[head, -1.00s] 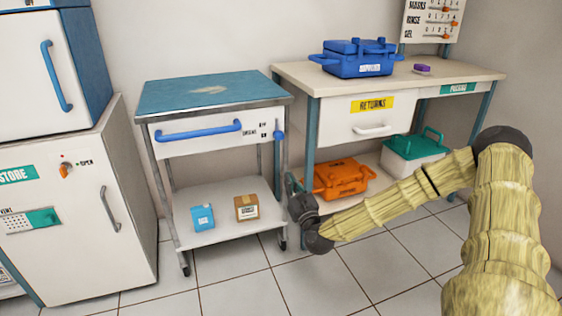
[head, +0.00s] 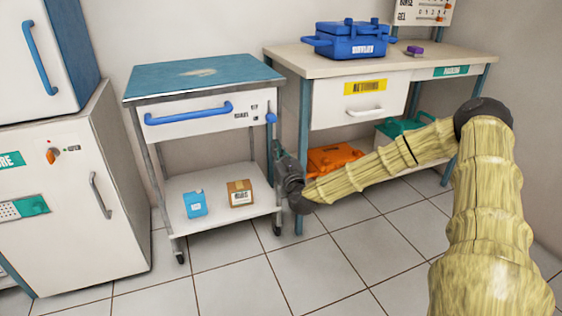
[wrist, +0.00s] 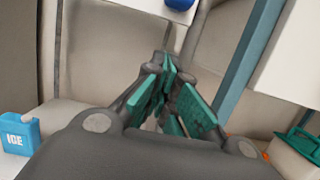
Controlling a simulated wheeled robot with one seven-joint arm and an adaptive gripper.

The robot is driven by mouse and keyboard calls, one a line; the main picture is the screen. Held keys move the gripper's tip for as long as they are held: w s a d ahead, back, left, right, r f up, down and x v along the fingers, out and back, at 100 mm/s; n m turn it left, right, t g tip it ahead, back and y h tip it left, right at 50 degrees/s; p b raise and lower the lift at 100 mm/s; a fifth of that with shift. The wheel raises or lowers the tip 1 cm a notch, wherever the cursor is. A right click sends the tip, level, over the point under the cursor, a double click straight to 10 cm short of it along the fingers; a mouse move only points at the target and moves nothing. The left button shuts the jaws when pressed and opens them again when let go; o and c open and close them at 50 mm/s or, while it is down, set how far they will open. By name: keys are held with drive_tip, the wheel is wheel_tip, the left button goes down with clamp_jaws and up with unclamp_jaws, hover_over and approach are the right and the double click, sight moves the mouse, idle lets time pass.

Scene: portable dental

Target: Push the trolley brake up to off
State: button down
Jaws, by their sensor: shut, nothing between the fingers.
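The trolley (head: 205,75) has a blue top, a white drawer front with a long blue handle and a lower shelf. Its brake (head: 271,118) is a small blue knob on a lever at the drawer front's right end, beside small blurred markings. My gripper (head: 277,148) is shut and empty, pointing up just below the knob by the right front leg. In the wrist view, the teal finger pads (wrist: 170,70) come together, and the blue knob (wrist: 180,4) shows at the top edge, beyond the tips. I see a gap between them there.
A blue ice pack (head: 194,204) and a cardboard box (head: 240,193) sit on the trolley's lower shelf. A bench (head: 300,58) stands close on the right, its teal leg near my gripper. An orange case (head: 335,158) lies beneath it. The floor in front is clear.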

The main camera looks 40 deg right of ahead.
sight(273, 121)
drive_tip(key=shift+w+d+r+b, duration=0.1)
drive_tip(key=shift+w+r+b, duration=0.15)
drive_tip(key=shift+w+r, duration=0.4)
drive_tip(key=shift+w+d+r+b, duration=0.1)
drive_tip(key=shift+w+r+b, duration=0.15)
drive_tip(key=shift+r, duration=0.65)
drive_tip(key=shift+w+d+r+b, duration=0.1)
drive_tip(key=shift+w+r+b, duration=0.25)
drive_tip(key=shift+r, duration=0.45)
drive_tip(key=shift+r, duration=0.15)
wheel_tip(273, 121, up, 4)
drive_tip(key=shift+r+p, duration=0.25)
drive_tip(key=shift+p, duration=0.9)
drive_tip(key=shift+f, duration=0.1)
